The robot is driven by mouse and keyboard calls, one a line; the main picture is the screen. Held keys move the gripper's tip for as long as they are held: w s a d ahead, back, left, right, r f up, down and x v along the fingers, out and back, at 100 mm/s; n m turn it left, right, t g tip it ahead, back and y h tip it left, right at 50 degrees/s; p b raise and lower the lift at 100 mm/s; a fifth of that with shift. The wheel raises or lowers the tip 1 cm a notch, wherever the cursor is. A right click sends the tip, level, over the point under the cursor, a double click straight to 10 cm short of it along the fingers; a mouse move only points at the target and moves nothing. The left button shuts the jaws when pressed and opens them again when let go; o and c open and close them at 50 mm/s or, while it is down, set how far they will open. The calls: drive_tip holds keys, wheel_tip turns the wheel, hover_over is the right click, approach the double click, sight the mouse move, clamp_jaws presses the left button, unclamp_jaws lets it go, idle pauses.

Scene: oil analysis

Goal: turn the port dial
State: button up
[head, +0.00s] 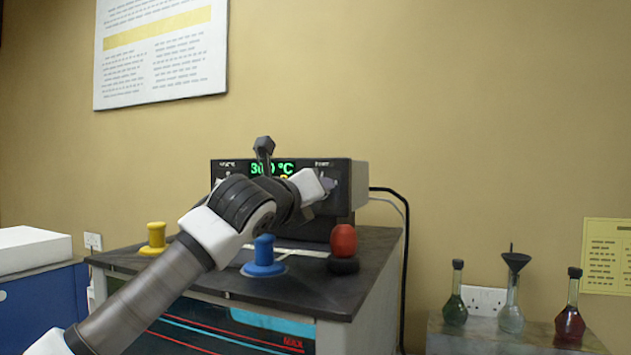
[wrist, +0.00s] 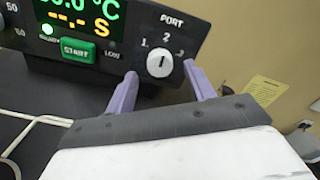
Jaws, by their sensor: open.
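The port dial (wrist: 159,64) is a round white knob with a short dark mark on the black panel of the machine (head: 362,185), under the label PORT. Numbers 1, 2 and 3 stand around it. The mark is roughly upright, and I cannot tell exactly which number it points to. My gripper (wrist: 160,69) is open, with one purple finger on each side of the dial in the wrist view. I cannot tell whether the fingers touch it. In the head view my gripper (head: 329,184) is at the right of the panel and hides the dial.
A green START button (wrist: 78,50) and a lit display (head: 271,168) are left of the dial. Yellow (head: 156,238), blue (head: 264,256) and red (head: 343,241) pieces stand on the black countertop (head: 345,291). Several flasks (head: 455,307) stand at the right.

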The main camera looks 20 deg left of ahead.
drive_tip(key=shift+w+p, duration=0.4)
drive_tip(key=shift+w, duration=1.05)
drive_tip(key=shift+c, duration=0.3)
drive_tip(key=shift+d, duration=0.1)
drive_tip(key=c, duration=0.9)
drive_tip(key=shift+f, duration=0.1)
drive_tip(key=shift+b, duration=0.3)
drive_tip(key=shift+m+b, duration=3.6)
drive_tip(key=shift+m, duration=2.4)
